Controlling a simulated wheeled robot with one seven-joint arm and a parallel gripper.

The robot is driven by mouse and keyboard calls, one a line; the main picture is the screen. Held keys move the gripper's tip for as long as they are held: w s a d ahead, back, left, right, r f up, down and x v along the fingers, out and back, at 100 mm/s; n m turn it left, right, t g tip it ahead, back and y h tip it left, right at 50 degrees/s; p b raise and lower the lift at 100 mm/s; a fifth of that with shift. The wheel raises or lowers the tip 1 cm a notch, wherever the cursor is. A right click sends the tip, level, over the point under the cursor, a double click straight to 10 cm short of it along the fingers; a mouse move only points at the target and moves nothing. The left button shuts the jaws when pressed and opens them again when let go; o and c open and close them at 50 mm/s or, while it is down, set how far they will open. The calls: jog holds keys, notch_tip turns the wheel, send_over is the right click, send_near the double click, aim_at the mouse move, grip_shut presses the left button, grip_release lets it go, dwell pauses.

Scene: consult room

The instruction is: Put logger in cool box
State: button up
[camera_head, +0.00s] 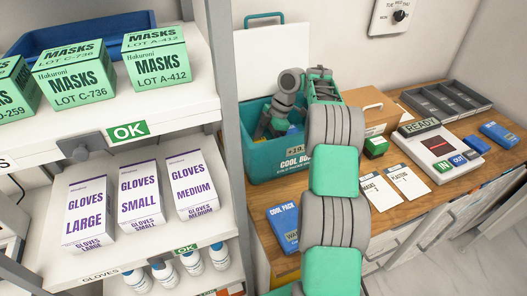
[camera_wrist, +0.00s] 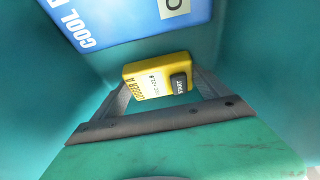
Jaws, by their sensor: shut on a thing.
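The teal cool box (camera_head: 262,165) stands open on the wooden counter in the head view, its white lid (camera_head: 272,55) raised behind it. My arm reaches over its rim and my gripper (camera_head: 272,130) is down inside the box. In the wrist view my gripper (camera_wrist: 164,92) is shut on the yellow logger (camera_wrist: 150,82), which has a white label and a dark START button. Teal box walls surround it. A blue cool pack (camera_wrist: 115,20) lies in the box beside the logger. I cannot tell whether the logger touches the pack or box floor.
Another blue cool pack (camera_head: 284,228) lies on the counter in front of the box. Cards (camera_head: 380,190), a green box (camera_head: 376,147) and a READY device (camera_head: 438,145) are at right. A shelf (camera_head: 205,108) with masks and gloves stands close at left.

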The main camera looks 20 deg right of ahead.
jog(key=shift+f, duration=0.2)
jog(key=o, duration=1.5)
jog(key=shift+r, duration=0.15)
jog(key=p+v, duration=0.7)
jog(key=shift+a, duration=0.2)
jog(key=shift+d+r+p, duration=0.3)
jog(key=shift+p, duration=0.35)
